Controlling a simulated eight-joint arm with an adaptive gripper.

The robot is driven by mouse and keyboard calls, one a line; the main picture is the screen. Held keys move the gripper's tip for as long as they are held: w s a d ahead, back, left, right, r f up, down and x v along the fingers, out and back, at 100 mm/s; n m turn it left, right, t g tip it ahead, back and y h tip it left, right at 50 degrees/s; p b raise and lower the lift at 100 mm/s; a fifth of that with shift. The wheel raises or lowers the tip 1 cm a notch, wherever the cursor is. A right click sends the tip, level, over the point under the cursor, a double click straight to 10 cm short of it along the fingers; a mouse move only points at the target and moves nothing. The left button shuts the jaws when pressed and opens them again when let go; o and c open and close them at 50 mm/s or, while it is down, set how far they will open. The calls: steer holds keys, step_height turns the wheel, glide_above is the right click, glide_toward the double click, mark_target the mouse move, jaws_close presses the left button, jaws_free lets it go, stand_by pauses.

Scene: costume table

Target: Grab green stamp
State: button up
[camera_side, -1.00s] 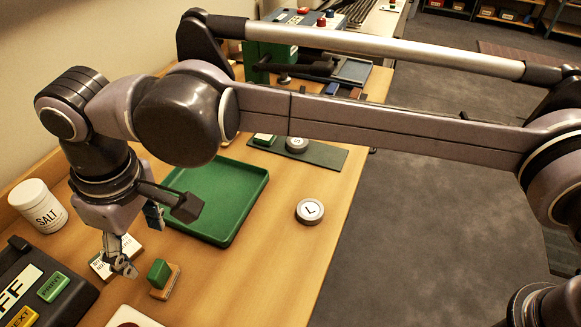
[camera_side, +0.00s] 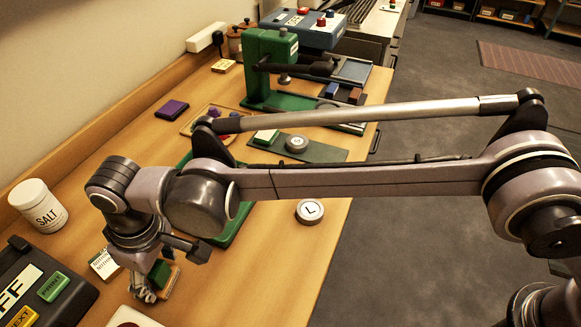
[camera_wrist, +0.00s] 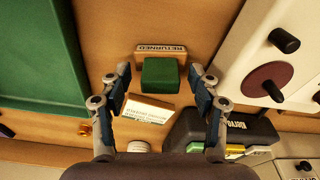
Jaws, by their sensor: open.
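The green stamp (camera_wrist: 160,74) has a green block grip on a wooden base labelled "RETURNED". In the wrist view it sits between the two fingertips of my gripper (camera_wrist: 162,78), which are open and spread to either side of it. I see no clear contact. In the side view my gripper (camera_side: 146,284) is low over the table at the front left, and the stamp (camera_side: 160,272) is partly hidden behind it and my wrist.
A white card (camera_side: 104,264) lies close to the stamp. A black box with PRINT and NEXT buttons (camera_side: 40,290) and a salt jar (camera_side: 38,206) are at the left. A green tray (camera_wrist: 40,60) lies near the stamp.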

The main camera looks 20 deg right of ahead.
steer(key=c, duration=1.3)
steer(key=shift+o, duration=0.2)
